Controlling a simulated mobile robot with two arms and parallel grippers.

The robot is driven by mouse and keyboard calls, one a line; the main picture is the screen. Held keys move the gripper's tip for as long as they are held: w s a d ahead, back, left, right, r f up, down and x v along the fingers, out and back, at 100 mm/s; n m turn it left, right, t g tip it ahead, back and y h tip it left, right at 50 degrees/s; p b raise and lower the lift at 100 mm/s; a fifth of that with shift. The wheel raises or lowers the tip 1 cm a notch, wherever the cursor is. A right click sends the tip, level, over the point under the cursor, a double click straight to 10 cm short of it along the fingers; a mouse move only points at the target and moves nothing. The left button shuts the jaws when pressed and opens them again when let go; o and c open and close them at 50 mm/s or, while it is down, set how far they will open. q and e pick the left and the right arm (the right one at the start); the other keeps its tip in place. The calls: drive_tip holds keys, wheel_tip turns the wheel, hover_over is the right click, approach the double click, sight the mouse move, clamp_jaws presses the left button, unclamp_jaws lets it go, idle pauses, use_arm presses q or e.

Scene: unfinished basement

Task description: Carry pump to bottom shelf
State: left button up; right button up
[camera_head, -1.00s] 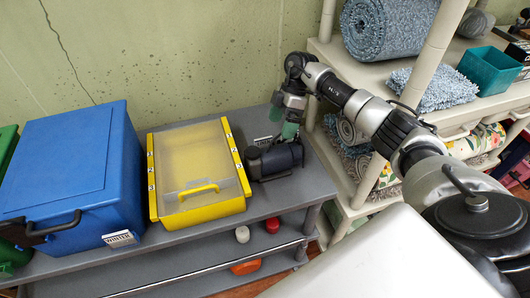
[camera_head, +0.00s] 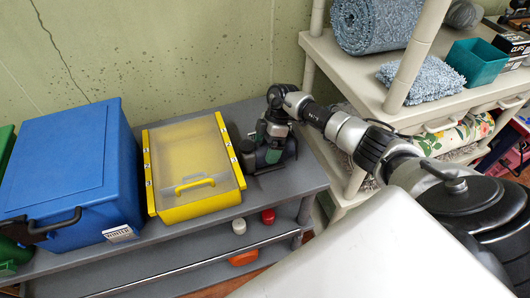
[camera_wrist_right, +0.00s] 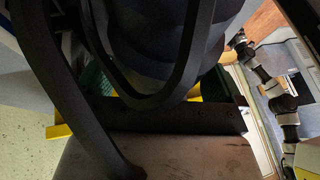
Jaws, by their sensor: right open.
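The pump (camera_head: 247,147) is a dark grey motor-like body on the top of the grey shelf unit (camera_head: 300,182), just right of the yellow case. My right gripper (camera_head: 274,152) is open, pointing down at the pump, and hides part of it. In the right wrist view the dark rounded pump body (camera_wrist_right: 155,45) fills the upper middle, very close to the fingers; I cannot tell whether they touch it. The unit's lower shelf (camera_head: 185,262) shows below. My left gripper is not in view.
The yellow case (camera_head: 192,170) and blue bin (camera_head: 70,165) stand left of the pump. A white-lidded jar (camera_head: 239,226), a red-lidded jar (camera_head: 268,216) and an orange item (camera_head: 243,258) are below. A beige rack (camera_head: 350,75) with rolled rugs stands close on the right.

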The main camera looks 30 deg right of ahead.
drive_tip(key=shift+f, duration=0.25)
idle(0.4)
drive_tip(key=c, duration=1.6)
drive_tip(key=shift+w+r, duration=0.1)
drive_tip(key=shift+w, duration=0.05)
drive_tip(key=shift+c, duration=0.5)
drive_tip(key=shift+r, duration=0.1)
